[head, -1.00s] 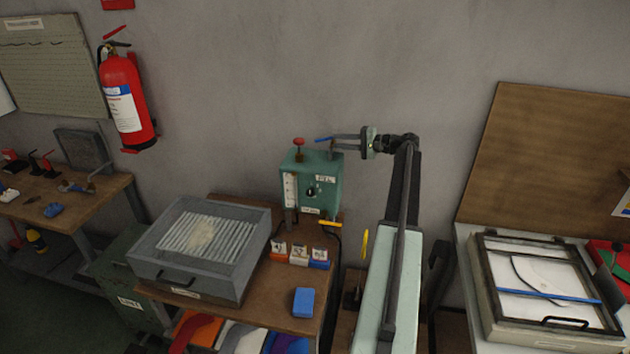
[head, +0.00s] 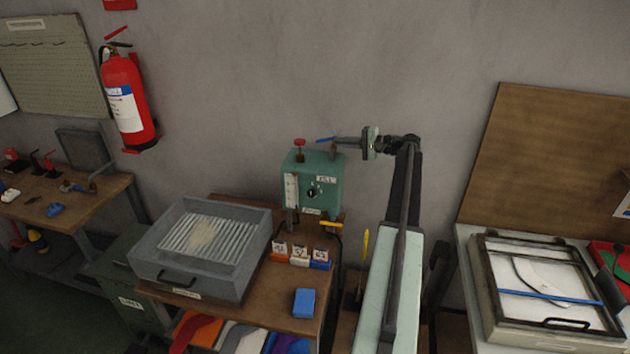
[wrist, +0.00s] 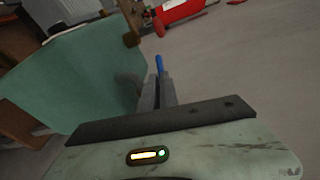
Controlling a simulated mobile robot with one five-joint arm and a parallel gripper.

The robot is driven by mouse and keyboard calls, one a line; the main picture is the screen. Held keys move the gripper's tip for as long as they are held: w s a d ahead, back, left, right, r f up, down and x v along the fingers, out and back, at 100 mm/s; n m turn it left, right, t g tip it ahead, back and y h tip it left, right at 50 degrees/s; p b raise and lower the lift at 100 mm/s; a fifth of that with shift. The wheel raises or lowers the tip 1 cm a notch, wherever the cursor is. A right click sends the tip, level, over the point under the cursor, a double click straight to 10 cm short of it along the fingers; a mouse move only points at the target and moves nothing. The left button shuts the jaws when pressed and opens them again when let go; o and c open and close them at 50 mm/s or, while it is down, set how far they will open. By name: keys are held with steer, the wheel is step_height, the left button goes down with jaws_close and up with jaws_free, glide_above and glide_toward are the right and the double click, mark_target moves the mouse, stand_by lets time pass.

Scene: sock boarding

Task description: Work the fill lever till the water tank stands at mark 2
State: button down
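The green water tank (head: 325,200) stands at the back of the wooden bench against the wall. A pale gauge strip (head: 291,190) is on its front left; I cannot read its level or marks. The fill lever's blue end (head: 325,139) lies above the tank's top and points left. My gripper (head: 345,142) reaches in from the right, its fingers close together around the lever just behind the blue end. In the wrist view the blue end (wrist: 159,64) sticks out past my fingertips, and the tank's green side (wrist: 80,80) is at left.
A red knob (head: 299,142) stands up from the tank's top. A grey box (head: 190,268) with a ribbed top, several small labelled blocks and a blue block (head: 304,302) are on the bench. A fire extinguisher (head: 128,100) hangs on the wall. A framed tray (head: 545,290) is at right.

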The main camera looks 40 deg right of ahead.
steer(key=shift+w+d+m+h, duration=0.3)
steer(key=shift+d+h, duration=0.1)
steer(key=shift+d, duration=0.15)
steer(key=shift+s+d+f+m+t+h, duration=0.2)
steer(key=shift+d+f+m+t+h, duration=0.1)
steer(key=shift+m+h, duration=0.4)
steer(key=s+a+r+m+h+p, duration=0.25)
steer(key=s+a+m+h, duration=0.35)
steer(key=s+a+h, duration=0.3)
steer(key=h+b, duration=0.1)
steer(key=b, duration=0.1)
glide_toward(322, 141)
steer(key=shift+n, duration=0.3)
steer(key=x, duration=0.7)
steer(key=shift+s, duration=0.1)
